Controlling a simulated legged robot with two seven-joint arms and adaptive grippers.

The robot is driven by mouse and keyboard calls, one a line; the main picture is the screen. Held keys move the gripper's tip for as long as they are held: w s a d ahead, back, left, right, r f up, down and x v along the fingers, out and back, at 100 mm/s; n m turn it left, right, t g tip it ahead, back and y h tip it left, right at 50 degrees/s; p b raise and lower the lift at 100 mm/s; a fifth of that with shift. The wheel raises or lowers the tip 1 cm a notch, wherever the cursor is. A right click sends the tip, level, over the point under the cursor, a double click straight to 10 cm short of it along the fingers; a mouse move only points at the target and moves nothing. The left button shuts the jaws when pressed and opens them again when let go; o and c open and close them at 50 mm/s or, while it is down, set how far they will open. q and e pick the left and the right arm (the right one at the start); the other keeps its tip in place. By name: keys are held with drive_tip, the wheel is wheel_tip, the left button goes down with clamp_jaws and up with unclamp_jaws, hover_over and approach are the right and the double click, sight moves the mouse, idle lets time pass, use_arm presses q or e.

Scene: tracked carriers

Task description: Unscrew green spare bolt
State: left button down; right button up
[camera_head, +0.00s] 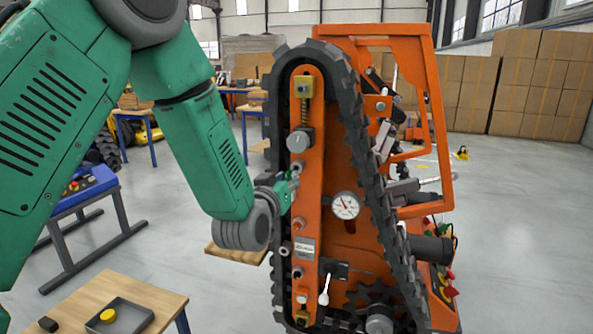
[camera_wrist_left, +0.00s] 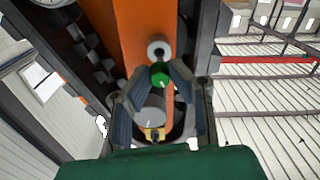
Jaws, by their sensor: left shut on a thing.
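The green spare bolt (camera_wrist_left: 159,74) shows in the left wrist view as a green round head against the orange side plate of the tracked carrier (camera_head: 308,215). My left gripper (camera_wrist_left: 157,82) has its two fingers closed in on either side of the bolt and is shut on it. In the head view my left gripper (camera_head: 287,187) reaches the orange plate inside the track loop, and its fingers largely hide the bolt. A pale round bolt (camera_wrist_left: 158,49) sits just beyond the green one. My right gripper is not in view.
The black track (camera_head: 350,90) loops around the plate. A pressure gauge (camera_head: 345,205) and a white-tipped lever (camera_head: 324,290) lie right of and below my gripper. A dark tray (camera_head: 130,322) with a yellow round part (camera_head: 108,315) rests on a wooden table (camera_head: 80,296) at lower left.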

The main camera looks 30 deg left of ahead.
use_arm(q)
drive_tip(key=shift+s, duration=0.1)
drive_tip(key=shift+v, duration=1.7)
